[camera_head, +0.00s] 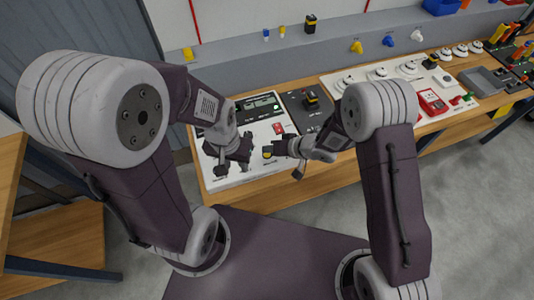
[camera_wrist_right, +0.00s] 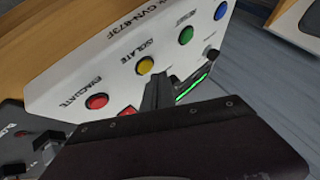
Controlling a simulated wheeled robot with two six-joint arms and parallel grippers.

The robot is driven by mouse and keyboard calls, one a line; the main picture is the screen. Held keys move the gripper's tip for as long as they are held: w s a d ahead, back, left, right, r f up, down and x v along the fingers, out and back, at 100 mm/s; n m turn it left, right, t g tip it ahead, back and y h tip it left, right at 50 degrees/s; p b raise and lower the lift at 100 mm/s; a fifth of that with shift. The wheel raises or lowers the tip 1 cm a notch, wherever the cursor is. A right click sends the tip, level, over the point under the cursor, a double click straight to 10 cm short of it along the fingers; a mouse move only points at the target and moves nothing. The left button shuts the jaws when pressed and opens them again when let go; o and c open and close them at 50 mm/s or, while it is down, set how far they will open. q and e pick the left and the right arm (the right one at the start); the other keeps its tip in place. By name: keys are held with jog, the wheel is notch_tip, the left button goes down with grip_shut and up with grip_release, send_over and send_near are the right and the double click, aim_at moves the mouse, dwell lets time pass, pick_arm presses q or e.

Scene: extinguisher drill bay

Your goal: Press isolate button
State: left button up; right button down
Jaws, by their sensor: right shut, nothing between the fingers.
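The isolate button is a round yellow button (camera_wrist_right: 145,66) on a white panel (camera_wrist_right: 75,70), with the word ISOLATE printed beside it. In the right wrist view it is fully visible, just above and left of my right fingertips. My right gripper (camera_wrist_right: 158,88) is shut and empty, its tips close to the yellow button; I cannot tell whether they touch the panel. In the head view my right gripper (camera_head: 272,149) reaches in over the panel's right side. My left gripper (camera_head: 232,165) hangs over the panel's left part, and its fingers are too unclear to judge.
A red button (camera_wrist_right: 97,101) marked EVACUATE, a green button (camera_wrist_right: 186,36) and a blue button (camera_wrist_right: 221,10) share the panel. A green-lit display (camera_wrist_right: 193,84) is beside my right fingers. A dark panel (camera_head: 305,105) and several other devices stand farther right on the wooden bench.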

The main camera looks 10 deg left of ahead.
jog(key=shift+f, duration=0.15)
jog(key=shift+f, duration=0.3)
jog(key=shift+f+b, duration=0.3)
jog(key=shift+f, duration=0.15)
dwell(0.8)
jog(key=shift+r, duration=0.15)
jog(key=shift+r+p, duration=0.75)
jog(key=shift+p, duration=0.25)
notch_tip(320, 180, up, 5)
jog(key=p, duration=0.5)
jog(key=shift+r+p, duration=0.1)
jog(key=shift+p, duration=0.2)
